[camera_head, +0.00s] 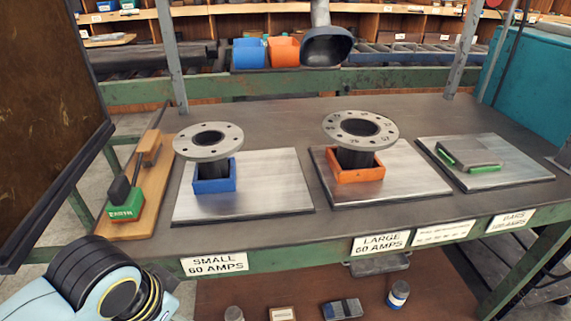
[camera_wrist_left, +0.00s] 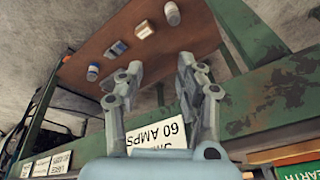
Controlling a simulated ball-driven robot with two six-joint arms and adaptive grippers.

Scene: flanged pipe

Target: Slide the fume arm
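The fume arm shows in the head view as a dark grey hood (camera_head: 327,46) on a pale vertical pipe, hanging over the back edge of the bench near the top middle. My left gripper (camera_wrist_left: 156,78) is open and empty in the left wrist view, at the bench's front edge near the "SMALL 60 AMPS" label. In the head view only my left arm's rounded links show at the lower left, and its fingers are out of frame. The hood is far behind that arm, with nothing touching it. My right gripper is in neither view.
Two flanged pipes stand on the bench, one in a blue holder (camera_head: 215,178) and one in an orange holder (camera_head: 355,170). A wooden board with a green EARTH block (camera_head: 124,206) is at left. A dark panel (camera_head: 45,110) stands far left. A teal box (camera_head: 535,80) is at right.

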